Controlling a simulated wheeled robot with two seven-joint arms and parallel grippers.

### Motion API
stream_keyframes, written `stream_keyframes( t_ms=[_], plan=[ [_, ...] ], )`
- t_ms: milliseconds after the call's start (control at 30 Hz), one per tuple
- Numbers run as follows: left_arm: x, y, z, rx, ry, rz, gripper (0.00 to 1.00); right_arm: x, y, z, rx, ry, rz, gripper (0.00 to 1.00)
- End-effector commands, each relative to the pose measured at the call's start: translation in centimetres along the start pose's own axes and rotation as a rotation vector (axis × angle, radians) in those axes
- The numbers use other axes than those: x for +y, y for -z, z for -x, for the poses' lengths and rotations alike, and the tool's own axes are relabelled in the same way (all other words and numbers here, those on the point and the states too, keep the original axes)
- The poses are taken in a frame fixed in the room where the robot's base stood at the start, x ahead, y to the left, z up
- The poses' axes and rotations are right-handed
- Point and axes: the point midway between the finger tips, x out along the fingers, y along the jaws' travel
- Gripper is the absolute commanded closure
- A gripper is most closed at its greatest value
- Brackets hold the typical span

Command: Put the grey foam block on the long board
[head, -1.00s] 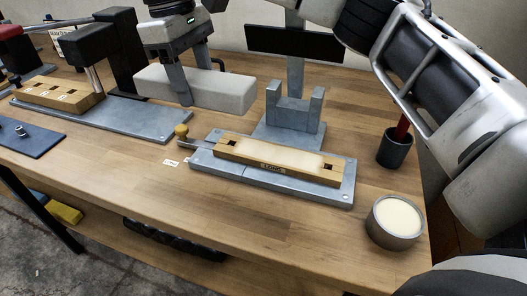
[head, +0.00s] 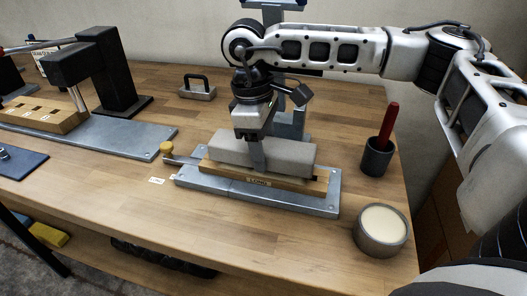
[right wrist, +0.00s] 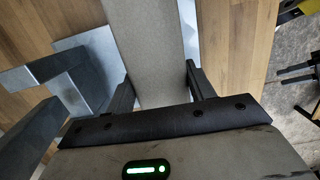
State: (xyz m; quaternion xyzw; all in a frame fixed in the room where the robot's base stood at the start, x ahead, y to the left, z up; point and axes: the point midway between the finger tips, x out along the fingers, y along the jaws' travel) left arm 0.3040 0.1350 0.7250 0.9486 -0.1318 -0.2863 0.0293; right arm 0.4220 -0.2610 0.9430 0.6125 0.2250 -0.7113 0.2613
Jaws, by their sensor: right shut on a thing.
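The grey foam block (head: 288,156) is a long pale bar lying lengthwise over the long board (head: 258,183), a wooden bar labelled on its front. The block looks level and lined up with the board; it seems to touch the top, but a tiny gap cannot be ruled out. My right gripper (head: 256,158) comes down from above and is shut across the block near its middle. In the right wrist view, the block (right wrist: 155,52) runs between my two fingers. The block hides most of the board's top. My left gripper is not in view.
The board sits on a grey metal plate (head: 232,190) with a brass-knobbed pin (head: 166,147) at its left. A tin of cream paste (head: 381,226) and a dark cup with a red handle (head: 379,152) stand to the right. A black-handled block (head: 197,92) lies behind; the front table is clear.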

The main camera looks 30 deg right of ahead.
Motion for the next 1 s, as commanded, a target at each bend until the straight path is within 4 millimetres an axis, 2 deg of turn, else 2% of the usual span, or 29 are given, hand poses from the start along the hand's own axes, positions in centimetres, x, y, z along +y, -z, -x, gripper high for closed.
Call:
stream_keyframes(
  t_ms=[33, 133, 500, 533, 600, 867, 1000],
  plan=[
    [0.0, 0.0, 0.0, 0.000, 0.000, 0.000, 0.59, -0.1, 0.1, -0.8, -0.002, 0.001, 0.001, 0.68],
    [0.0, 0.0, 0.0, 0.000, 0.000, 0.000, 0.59, -0.1, 0.3, -1.6, 0.000, 0.001, 0.001, 0.68],
    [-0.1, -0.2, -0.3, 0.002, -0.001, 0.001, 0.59, -0.1, 0.4, -2.1, 0.001, 0.000, 0.000, 0.68],
    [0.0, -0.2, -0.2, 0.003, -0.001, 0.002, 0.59, -0.1, 0.4, -2.1, 0.001, 0.000, 0.000, 0.43],
    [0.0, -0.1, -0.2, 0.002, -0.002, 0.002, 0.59, 0.0, 0.3, -2.0, 0.001, 0.000, 0.000, 0.24],
    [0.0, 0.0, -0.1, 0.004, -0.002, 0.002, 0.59, 0.0, 0.3, -1.9, 0.001, 0.000, 0.000, 0.24],
    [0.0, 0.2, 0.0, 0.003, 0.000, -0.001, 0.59, 0.0, 0.4, -1.0, 0.003, -0.001, 0.000, 0.24]
  ],
)
